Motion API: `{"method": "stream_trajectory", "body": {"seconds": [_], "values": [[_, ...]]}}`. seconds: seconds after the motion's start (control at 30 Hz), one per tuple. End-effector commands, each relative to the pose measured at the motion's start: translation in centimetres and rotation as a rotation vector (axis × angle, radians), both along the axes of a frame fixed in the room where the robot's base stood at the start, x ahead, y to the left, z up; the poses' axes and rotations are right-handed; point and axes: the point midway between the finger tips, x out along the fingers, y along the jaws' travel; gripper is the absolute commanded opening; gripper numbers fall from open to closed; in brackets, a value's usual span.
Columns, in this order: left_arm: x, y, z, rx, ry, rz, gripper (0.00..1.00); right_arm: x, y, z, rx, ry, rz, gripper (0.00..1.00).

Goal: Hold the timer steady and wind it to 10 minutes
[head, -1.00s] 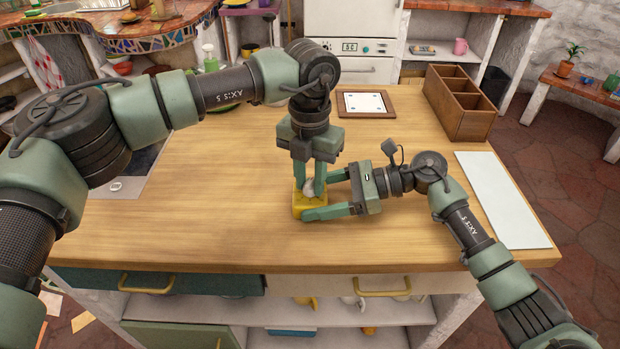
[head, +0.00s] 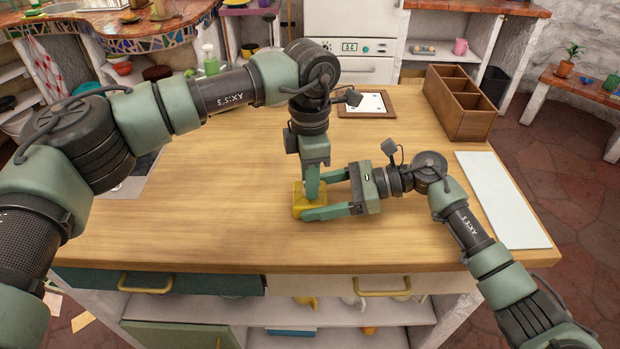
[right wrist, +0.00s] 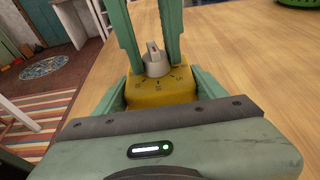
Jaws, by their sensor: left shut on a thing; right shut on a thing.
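The timer (head: 298,205) is a small yellow box standing on the wooden counter near its middle. In the right wrist view the timer (right wrist: 160,93) shows dark marks on its top and a grey knob (right wrist: 155,63). My right gripper (head: 309,198) comes in from the right, low and level, and is shut on the timer's body. My left gripper (head: 311,184) points straight down from above and is shut on the knob; its fingers (right wrist: 150,40) stand on either side of it. The knob is hidden by my left fingers in the head view. The mark it points at is too small to read.
A wooden box with open compartments (head: 431,90) stands at the back right of the counter (head: 210,220). A framed white panel (head: 378,101) lies at the back. A pale flat board (head: 503,200) lies along the right edge. The counter's front middle is clear.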

Motion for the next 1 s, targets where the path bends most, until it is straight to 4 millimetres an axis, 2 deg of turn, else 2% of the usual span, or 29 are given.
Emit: {"method": "stream_trajectory", "body": {"seconds": [0.4, 0.93, 0.97, 1.0], "values": [[0.06, 0.06, 0.06, 0.001, -0.001, -0.182, 0.0, 0.01, -0.11, -0.2, -0.004, 0.002, -0.002, 0.48], [0.07, 0.09, 0.06, 0.001, -0.001, -0.205, 0.0, 0.0, -0.13, -0.2, -0.004, 0.002, -0.001, 0.48], [0.07, 0.09, 0.06, 0.001, -0.001, -0.205, 0.28, 0.0, -0.13, -0.2, -0.004, 0.002, -0.001, 0.48], [0.07, 0.09, 0.06, 0.001, -0.001, -0.205, 0.4, 0.0, -0.13, -0.2, -0.004, 0.002, -0.001, 0.48]]}}
